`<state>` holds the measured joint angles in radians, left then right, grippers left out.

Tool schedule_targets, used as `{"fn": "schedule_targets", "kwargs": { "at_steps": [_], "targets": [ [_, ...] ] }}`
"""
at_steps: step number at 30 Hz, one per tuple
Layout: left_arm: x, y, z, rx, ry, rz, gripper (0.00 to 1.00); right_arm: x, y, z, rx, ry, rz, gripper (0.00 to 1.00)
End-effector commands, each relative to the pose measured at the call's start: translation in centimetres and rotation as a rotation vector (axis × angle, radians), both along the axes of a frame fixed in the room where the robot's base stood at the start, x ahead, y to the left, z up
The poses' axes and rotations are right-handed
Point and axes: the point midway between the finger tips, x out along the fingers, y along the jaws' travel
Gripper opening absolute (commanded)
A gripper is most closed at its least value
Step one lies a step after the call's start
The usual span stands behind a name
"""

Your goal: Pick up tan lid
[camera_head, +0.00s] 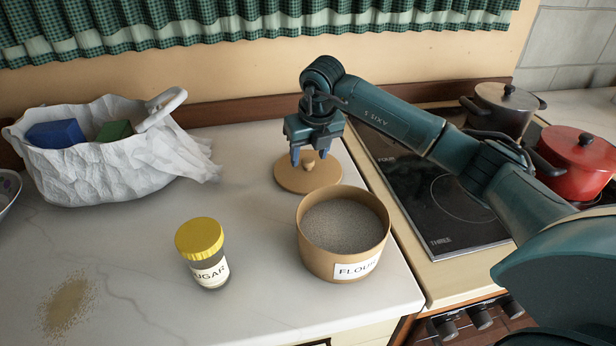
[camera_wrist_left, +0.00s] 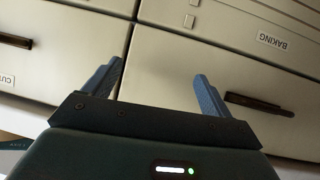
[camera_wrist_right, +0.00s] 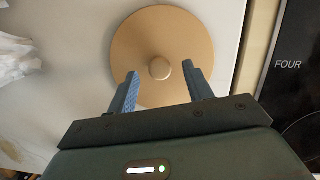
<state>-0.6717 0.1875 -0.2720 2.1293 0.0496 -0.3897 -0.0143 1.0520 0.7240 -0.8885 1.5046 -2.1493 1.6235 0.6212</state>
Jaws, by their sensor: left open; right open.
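The tan lid (camera_head: 290,181) lies flat on the marble counter behind the flour pot, with a small round knob on top. My right gripper (camera_head: 308,157) is open directly above the lid, with its fingers pointing down on either side of the knob. In the right wrist view the lid (camera_wrist_right: 138,45) fills the middle, and its knob (camera_wrist_right: 159,68) lies between and just beyond the fingertips of my right gripper (camera_wrist_right: 161,74). I cannot tell whether the fingers touch the knob. My left gripper (camera_wrist_left: 160,72) is open and empty, facing cabinet drawers.
An open flour pot (camera_head: 318,262) stands in front of the lid. A yellow-capped sugar jar (camera_head: 208,270) is left of it. A white bag (camera_head: 85,165) sits at the back left. A stove with a grey pot (camera_head: 502,108) and red pot (camera_head: 574,165) is at the right.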

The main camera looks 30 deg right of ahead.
Motion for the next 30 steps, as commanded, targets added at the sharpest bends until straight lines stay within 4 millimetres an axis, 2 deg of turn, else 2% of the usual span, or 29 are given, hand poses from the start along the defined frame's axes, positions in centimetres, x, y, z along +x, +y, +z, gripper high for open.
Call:
{"fn": "schedule_targets", "kwargs": {
  "at_steps": [1,3,10,27,30],
  "targets": [
    [0.11,-0.06,-0.74,-0.012,-0.004,0.002,0.84,0.20,0.01,-1.33,0.001,0.000,0.000,0.51],
    [0.18,-0.07,-0.76,-0.021,-0.006,0.004,0.84,0.40,-0.01,-1.75,0.000,0.000,-0.001,0.51],
    [0.33,0.16,-0.39,-0.025,-0.009,0.013,0.84,0.46,-0.03,-1.54,0.000,-0.001,0.000,0.50],
    [0.33,0.09,-0.38,-0.032,-0.005,0.023,0.84,0.43,-0.04,-1.54,0.000,-0.001,0.000,0.04],
    [0.31,0.09,-0.42,-0.031,-0.005,0.023,0.84,0.44,-0.05,-1.53,0.000,-0.001,0.000,0.04]
  ]
}}
